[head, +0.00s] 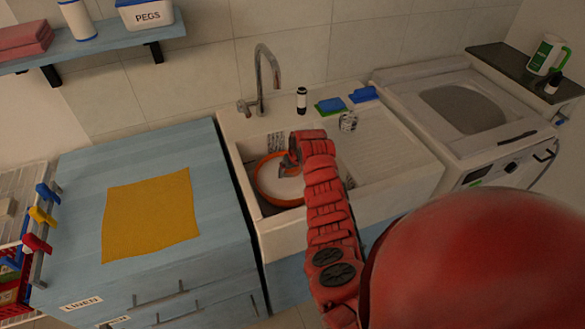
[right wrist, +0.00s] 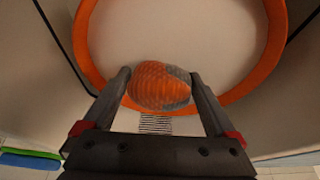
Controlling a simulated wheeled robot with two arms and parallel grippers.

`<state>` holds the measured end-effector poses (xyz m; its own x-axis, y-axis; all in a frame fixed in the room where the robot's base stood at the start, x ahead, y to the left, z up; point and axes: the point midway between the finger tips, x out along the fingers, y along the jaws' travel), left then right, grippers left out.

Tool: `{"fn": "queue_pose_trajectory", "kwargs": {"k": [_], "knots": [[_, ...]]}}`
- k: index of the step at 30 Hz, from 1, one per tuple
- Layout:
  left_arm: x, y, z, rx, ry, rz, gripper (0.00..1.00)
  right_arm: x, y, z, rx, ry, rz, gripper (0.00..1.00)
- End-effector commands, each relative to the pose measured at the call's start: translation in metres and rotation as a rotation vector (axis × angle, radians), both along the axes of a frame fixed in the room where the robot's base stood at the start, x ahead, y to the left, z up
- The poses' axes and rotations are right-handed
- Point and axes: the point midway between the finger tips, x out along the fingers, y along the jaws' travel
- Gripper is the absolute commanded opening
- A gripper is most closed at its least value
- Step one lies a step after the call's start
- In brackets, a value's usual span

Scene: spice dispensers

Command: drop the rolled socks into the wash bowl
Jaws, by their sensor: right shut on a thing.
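The rolled socks (right wrist: 158,86), an orange ribbed bundle with a grey patch, are held between the two fingers of my right gripper (right wrist: 160,80) in the right wrist view. The wash bowl (head: 261,188) has an orange rim and a pale inside and stands in the sink basin in the head view. Its rim also fills the top of the right wrist view (right wrist: 84,45). My right gripper (head: 290,160) is over the far right part of the bowl, with the socks above its inside near the rim. The exact height is unclear. My left gripper is not in view.
The white sink (head: 236,165) has a tall tap (head: 262,75) at the back. A dark bottle (head: 301,98) and sponges (head: 330,105) stand on its back ledge. A blue cabinet (head: 80,170) with a yellow cloth (head: 150,215) is left; a washing machine (head: 490,140) is right.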

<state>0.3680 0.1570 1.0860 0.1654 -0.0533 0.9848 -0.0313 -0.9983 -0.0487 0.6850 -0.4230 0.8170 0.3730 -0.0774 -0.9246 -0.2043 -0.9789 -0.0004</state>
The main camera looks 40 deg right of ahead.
Motion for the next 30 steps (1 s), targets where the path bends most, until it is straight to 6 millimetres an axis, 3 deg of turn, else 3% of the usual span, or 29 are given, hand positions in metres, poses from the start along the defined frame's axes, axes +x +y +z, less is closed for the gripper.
{"fn": "queue_pose_trajectory", "kwargs": {"k": [3, 4, 5, 14, 20, 30], "knots": [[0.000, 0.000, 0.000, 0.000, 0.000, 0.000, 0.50, 0.000, 0.000, 0.001, 0.000, -0.001, 0.000, 0.36], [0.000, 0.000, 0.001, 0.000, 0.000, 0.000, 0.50, 0.000, 0.000, 0.001, 0.000, -0.001, 0.000, 0.97], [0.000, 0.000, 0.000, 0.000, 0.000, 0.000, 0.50, 0.000, 0.000, 0.001, 0.000, -0.001, 0.000, 1.00], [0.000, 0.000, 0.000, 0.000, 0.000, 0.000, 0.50, 0.000, 0.000, 0.002, 0.000, -0.002, -0.001, 1.00], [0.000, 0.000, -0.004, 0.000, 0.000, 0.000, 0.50, -0.006, 0.000, 0.017, -0.002, -0.005, -0.001, 1.00], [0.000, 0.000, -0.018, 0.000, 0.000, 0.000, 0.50, -0.028, 0.005, 0.072, -0.002, -0.006, -0.001, 1.00]]}}
